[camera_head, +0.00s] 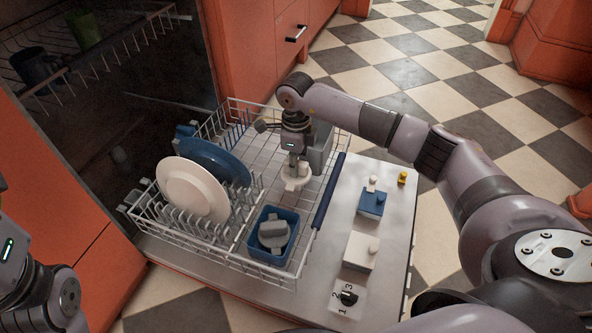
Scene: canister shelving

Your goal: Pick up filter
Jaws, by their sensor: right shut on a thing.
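My right gripper (295,166) points down over the lower dish rack, right of the plates. It is shut on a pale round piece (297,183), which appears to be the filter. The piece is low in the rack; I cannot tell whether it touches the rack floor. The gripper hides its upper part. Of my left arm, only the wrist part shows at the lower left edge; its fingertips are out of view.
The white wire rack (240,272) stands pulled out on the open dishwasher door (392,228). It holds a white plate (190,190), a blue plate (222,160) and a blue bin (262,252) with a grey piece (273,234). A blue-and-white block (371,203), a white box (360,251) and a numbered dial (348,297) are on the door.

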